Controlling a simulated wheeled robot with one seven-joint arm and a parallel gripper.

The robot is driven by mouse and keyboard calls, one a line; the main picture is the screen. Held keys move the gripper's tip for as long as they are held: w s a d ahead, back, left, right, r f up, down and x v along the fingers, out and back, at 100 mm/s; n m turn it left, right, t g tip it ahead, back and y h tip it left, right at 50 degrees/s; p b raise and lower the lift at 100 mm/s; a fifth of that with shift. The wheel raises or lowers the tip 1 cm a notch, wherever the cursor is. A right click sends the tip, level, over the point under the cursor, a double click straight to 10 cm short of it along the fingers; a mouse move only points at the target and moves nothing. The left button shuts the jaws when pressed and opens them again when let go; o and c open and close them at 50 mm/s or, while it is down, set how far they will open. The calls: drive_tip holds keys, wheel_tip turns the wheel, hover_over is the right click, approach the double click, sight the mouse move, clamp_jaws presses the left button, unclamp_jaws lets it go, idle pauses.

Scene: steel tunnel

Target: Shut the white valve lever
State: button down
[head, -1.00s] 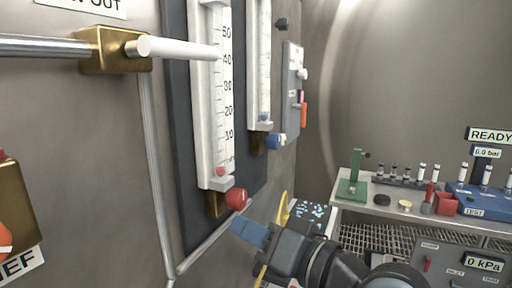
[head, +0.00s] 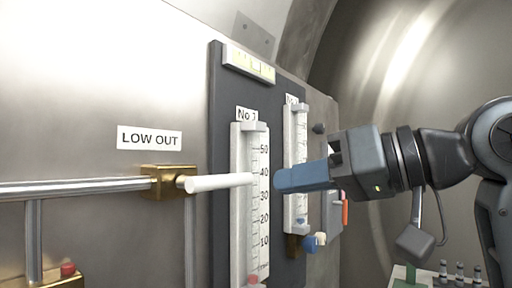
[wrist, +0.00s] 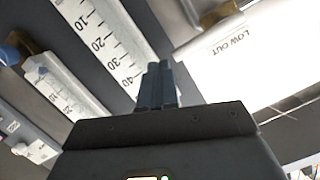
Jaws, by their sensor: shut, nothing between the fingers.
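The white valve lever (head: 220,182) sticks out to the right from a brass valve body (head: 168,183), beside the LOW OUT label (head: 150,138). It lies nearly level, roughly in line with the pipe, its tip in front of the No 1 gauge in the picture. My gripper (head: 277,181) is shut and empty, its blue fingers pointing left just right of the lever's tip. A small gap shows between them in the head view; their depth apart is hard to tell.
The No 1 gauge (head: 240,205) and a second gauge (head: 295,170) stand on a dark panel close behind the fingers. The steel pipe (head: 80,188) runs left. A bench with small vials (head: 460,272) is at lower right.

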sight(217, 181)
drive_tip(key=s+r+n+h, duration=0.2)
drive_tip(key=s+r, duration=0.1)
drive_tip(key=r, duration=0.3)
drive_tip(key=s+d+r+n+g+h+p, duration=0.1)
drive_tip(key=s+r+h, duration=0.1)
drive_tip(key=s+r, duration=0.2)
wheel_tip(217, 181, up, 3)
drive_tip(key=shift+s+f+n+g, duration=0.1)
drive_tip(key=shift+s+n+g, duration=0.2)
drive_tip(key=shift+n, duration=0.1)
drive_tip(key=shift+w, duration=0.1)
drive_tip(key=s+d+f+p+x, duration=0.1)
drive_tip(key=f+p+x, duration=0.1)
drive_tip(key=x, duration=1)
drive_tip(key=shift+w+f, duration=0.25)
drive_tip(key=shift+f, duration=0.15)
drive_tip(key=shift+w+f, duration=0.1)
drive_tip(key=shift+w, duration=0.05)
